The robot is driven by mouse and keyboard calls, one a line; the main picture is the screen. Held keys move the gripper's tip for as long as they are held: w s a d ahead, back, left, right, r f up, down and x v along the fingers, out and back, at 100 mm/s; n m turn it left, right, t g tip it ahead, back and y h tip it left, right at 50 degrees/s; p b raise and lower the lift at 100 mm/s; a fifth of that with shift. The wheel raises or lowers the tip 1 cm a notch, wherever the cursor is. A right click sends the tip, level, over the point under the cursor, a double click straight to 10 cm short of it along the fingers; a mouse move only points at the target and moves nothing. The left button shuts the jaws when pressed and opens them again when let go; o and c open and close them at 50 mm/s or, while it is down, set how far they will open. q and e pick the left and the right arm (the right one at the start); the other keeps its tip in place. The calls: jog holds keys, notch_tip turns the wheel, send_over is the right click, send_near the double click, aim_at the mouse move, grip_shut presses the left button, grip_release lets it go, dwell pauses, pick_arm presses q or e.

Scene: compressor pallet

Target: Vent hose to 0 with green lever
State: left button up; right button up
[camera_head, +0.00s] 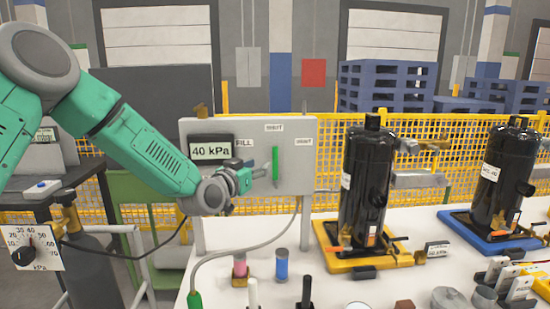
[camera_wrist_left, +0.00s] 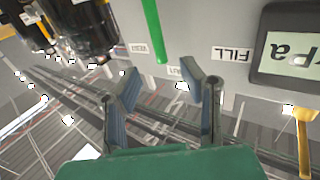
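The green lever (camera_head: 275,163) stands upright on the front of a grey panel (camera_head: 297,180), beside small labels, one reading FILL. A display (camera_head: 211,150) on the panel reads 40 kPa. The lever also shows in the left wrist view (camera_wrist_left: 152,30), just beyond the fingertips. My left gripper (camera_head: 265,174) is in front of the panel, a little left of the lever. In the wrist view its two fingers (camera_wrist_left: 162,72) are apart with nothing held between them. A grey hose (camera_head: 245,250) runs from below the panel to a green end fitting (camera_head: 194,299). My right gripper is out of view.
A dial box (camera_head: 32,247) marked in kPa is at the lower left. Two black compressors stand on a yellow tray (camera_head: 335,262) and a blue tray (camera_head: 468,225) at right. Small cylinders and parts lie along the table's front. A yellow fence (camera_head: 420,130) is behind.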

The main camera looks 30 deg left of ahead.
aim_at(274, 158)
pick_arm(q)
jog(key=w, duration=0.8)
jog(key=shift+w+d+f, duration=0.1)
jog(key=shift+w+d, duration=0.05)
jog(key=shift+d, duration=0.15)
jog(key=shift+w+a, duration=0.15)
jog(key=shift+w, duration=0.6)
grip_shut()
